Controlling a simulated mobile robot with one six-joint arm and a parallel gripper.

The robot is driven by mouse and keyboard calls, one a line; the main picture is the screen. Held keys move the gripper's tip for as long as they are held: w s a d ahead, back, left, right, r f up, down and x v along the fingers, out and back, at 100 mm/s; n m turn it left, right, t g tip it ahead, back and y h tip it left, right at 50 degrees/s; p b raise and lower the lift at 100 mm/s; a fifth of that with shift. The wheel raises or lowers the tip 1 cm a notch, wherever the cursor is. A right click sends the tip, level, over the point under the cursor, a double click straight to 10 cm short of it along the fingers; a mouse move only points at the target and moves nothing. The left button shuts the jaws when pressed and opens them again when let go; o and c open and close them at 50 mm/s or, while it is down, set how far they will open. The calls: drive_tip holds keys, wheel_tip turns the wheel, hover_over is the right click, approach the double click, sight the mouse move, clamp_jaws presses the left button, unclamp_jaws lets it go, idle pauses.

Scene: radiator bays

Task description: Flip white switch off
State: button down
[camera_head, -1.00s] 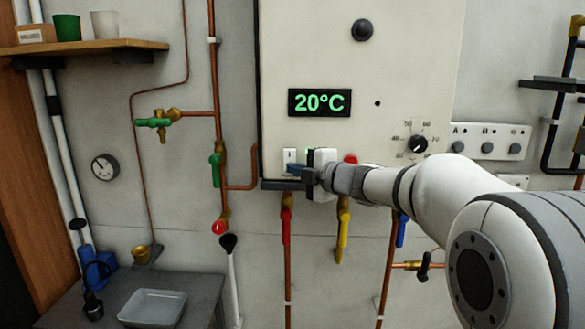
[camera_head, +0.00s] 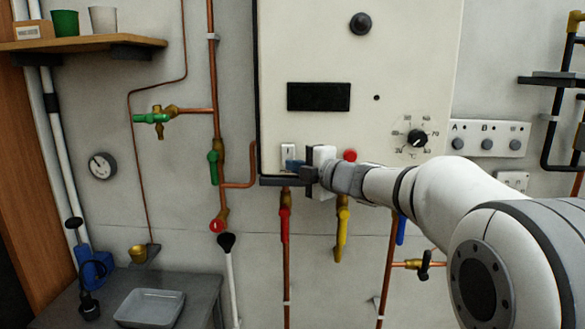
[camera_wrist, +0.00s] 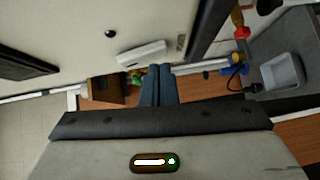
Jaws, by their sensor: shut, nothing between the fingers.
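The white switch (camera_head: 288,151) sits low on the left of the cream boiler panel (camera_head: 410,60). The blue fingertips of my gripper (camera_head: 294,165) are at its lower part and cover some of it. In the wrist view the switch (camera_wrist: 142,54) is a white plate on the panel just beyond the blue fingers (camera_wrist: 156,84), which are together with nothing between them. I cannot tell whether they touch it. The rocker's tilt is too small to read. The display (camera_head: 319,97) above the switch is dark.
A red button (camera_head: 350,156) and a dial (camera_head: 417,138) sit right of my gripper on the panel. Red (camera_head: 285,225) and yellow (camera_head: 342,235) valve handles hang below. A green-handled valve (camera_head: 213,168) is on the pipe to the left. The wall between the pipes is clear.

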drive_tip(key=s+d+f+b, duration=0.1)
drive_tip(key=s+d+b, duration=0.2)
drive_tip(key=s+d, duration=0.3)
drive_tip(key=s, duration=0.4)
drive_tip(key=shift+s+d+f, duration=0.25)
drive_tip(key=shift+s+d, duration=0.1)
